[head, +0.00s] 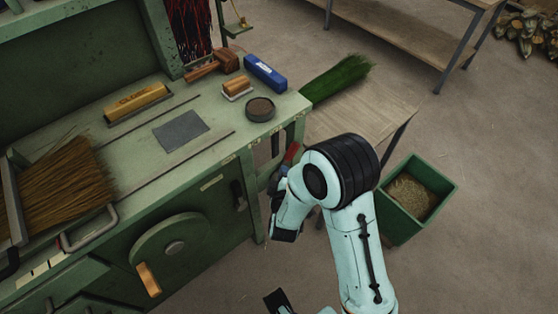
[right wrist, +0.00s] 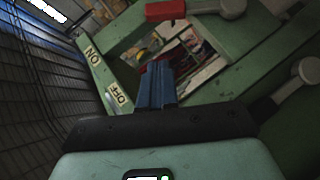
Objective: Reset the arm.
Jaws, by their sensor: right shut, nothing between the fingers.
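My right arm (head: 340,225) rises from the bottom of the head view and bends down at a black elbow joint. Its hand end hangs beside the right end of the green workbench, with the fingertips hard to make out there. In the right wrist view my right gripper (right wrist: 158,82) is shut and empty, its narrow blue fingers pressed together. They point toward green machine parts with a label plate (right wrist: 104,75) reading ON and OFF. I cannot make out my left gripper; a dark part at the bottom edge of the head view is unclear.
The green workbench (head: 225,95) holds a broom head (head: 65,190), brushes, a blue block (head: 265,72) and a round dish (head: 260,108). Green bristles (head: 338,80) lie on a wooden table (head: 350,108). A green bin (head: 400,230) stands right of my arm.

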